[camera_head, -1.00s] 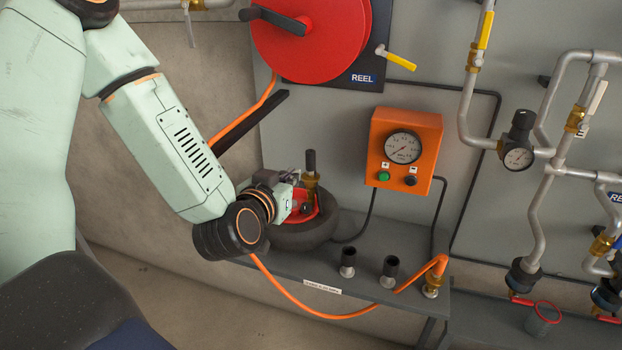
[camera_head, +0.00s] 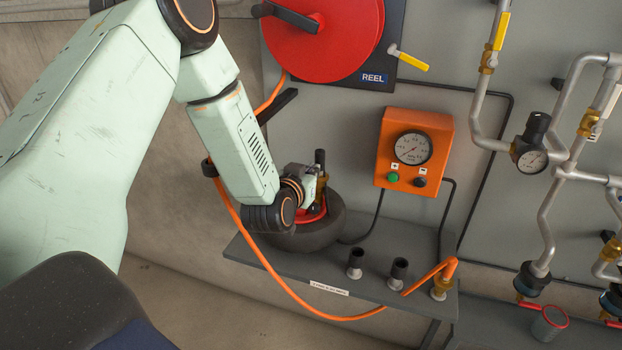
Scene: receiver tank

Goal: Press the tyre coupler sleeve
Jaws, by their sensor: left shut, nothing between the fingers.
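The tyre (camera_head: 312,232), dark with a red hub, lies on the grey shelf below the reel. A brass coupler with a black upright top (camera_head: 320,160) stands at the tyre's hub. My left gripper (camera_head: 318,186) is at the tyre, right beside the coupler. Its fingers are small and partly hidden by my wrist. It is shut and holds nothing. I cannot tell whether it touches the coupler sleeve. My right gripper is not in view.
An orange gauge box (camera_head: 415,152) with a green and a black button hangs on the wall. Two black-capped fittings (camera_head: 355,263) stand on the shelf (camera_head: 290,273). An orange hose (camera_head: 290,300) loops along its front to a brass fitting (camera_head: 440,288). Pipes with valves fill the right side.

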